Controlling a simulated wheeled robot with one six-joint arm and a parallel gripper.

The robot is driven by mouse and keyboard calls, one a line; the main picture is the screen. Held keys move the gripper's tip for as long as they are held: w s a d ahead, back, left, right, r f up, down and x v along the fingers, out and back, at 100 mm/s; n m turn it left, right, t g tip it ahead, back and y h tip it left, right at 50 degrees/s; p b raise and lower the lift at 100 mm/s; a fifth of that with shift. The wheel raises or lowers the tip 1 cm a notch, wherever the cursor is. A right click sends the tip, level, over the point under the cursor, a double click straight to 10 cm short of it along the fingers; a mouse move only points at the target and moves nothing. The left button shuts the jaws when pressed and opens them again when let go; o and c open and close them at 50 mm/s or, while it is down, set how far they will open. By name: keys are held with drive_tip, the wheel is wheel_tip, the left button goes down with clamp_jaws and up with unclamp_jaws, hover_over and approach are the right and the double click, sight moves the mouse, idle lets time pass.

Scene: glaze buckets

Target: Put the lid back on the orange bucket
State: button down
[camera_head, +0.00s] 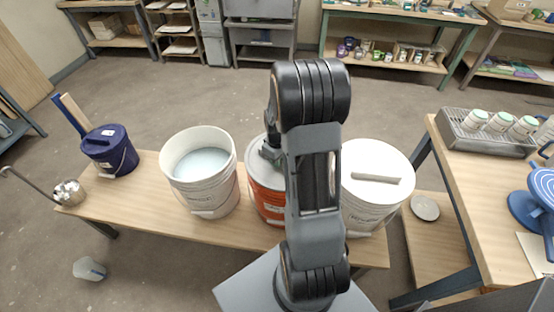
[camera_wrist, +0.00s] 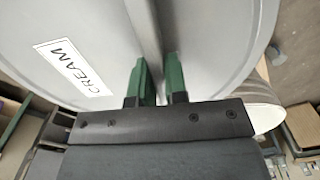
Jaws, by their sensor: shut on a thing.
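The orange bucket (camera_head: 266,203) stands on the wooden bench, partly hidden behind my arm. A grey round lid (camera_head: 257,168) is at its top, level as far as I can see. In the wrist view the lid (camera_wrist: 215,50) fills most of the picture, with a raised bar handle and a white label (camera_wrist: 72,68) reading "CREAM". My gripper (camera_wrist: 158,68) has its green fingers shut on the bar handle. In the head view my gripper (camera_head: 270,152) is over the orange bucket, mostly hidden. I cannot tell whether the lid rests on the rim or hangs just above it.
An open white bucket (camera_head: 203,188) with pale glaze stands close on the left, a lidded white bucket (camera_head: 365,208) close on the right. A navy bucket (camera_head: 110,153) and a metal ladle (camera_head: 68,192) are at the bench's left. A table (camera_head: 475,190) with a tray stands right.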

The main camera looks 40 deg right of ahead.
idle(0.4)
drive_tip(key=c, duration=0.6)
unclamp_jaws()
drive_tip(key=shift+f, duration=0.1)
drive_tip(key=shift+r, duration=0.2)
drive_tip(key=shift+r+p, duration=2.65)
drive_tip(key=shift+r, duration=0.7)
clamp_jaws()
